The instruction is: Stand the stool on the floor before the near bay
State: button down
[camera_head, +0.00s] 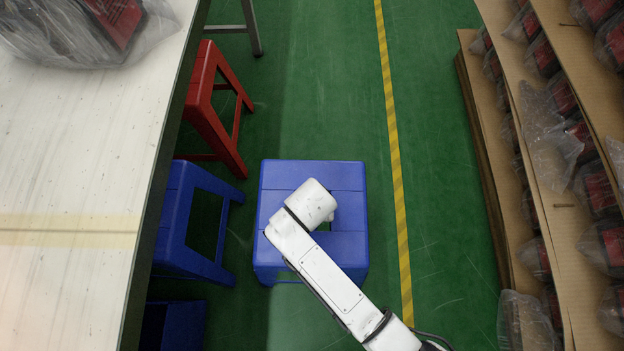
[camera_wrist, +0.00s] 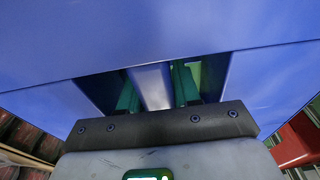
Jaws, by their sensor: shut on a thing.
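A blue stool (camera_head: 312,175) with a square seat and a central opening is in the middle of the head view, between the bench and the yellow floor line. It looks upright. My arm reaches over it from the lower right and hides part of the seat. In the wrist view my gripper (camera_wrist: 157,87) has its two green fingers on either side of a blue bar of the stool (camera_wrist: 240,25), shut on it. The gripper's fingers are hidden in the head view. I cannot tell whether the stool's feet touch the floor.
A white-topped bench (camera_head: 80,150) runs along the left. A red stool (camera_head: 212,105) and another blue stool (camera_head: 190,220) stand at its edge. Shelves (camera_head: 560,200) of wrapped parts line the right. Green floor (camera_head: 330,80) is clear ahead, beside the yellow striped line (camera_head: 391,130).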

jog(key=shift+w, duration=0.1)
jog(key=c, duration=0.8)
grip_release()
jog(key=shift+f, duration=0.1)
jog(key=r+p, duration=0.1)
jog(key=r, duration=0.3)
jog(key=s+r+p, duration=0.1)
jog(key=r, duration=0.3)
jog(key=s+r+p, duration=0.1)
jog(key=r+p, duration=0.1)
jog(key=r, duration=0.2)
jog(key=shift+g, duration=0.4)
jog(key=s+d+r, duration=0.1)
jog(key=s+d, duration=0.3)
jog(key=d, duration=0.5)
jog(key=s+d+r, duration=0.2)
jog(key=s+d, duration=0.2)
jog(key=d, duration=0.5)
jog(key=s+d+r, duration=0.2)
jog(key=s+d, duration=0.2)
jog(key=d, duration=0.5)
jog(key=shift+s, duration=0.15)
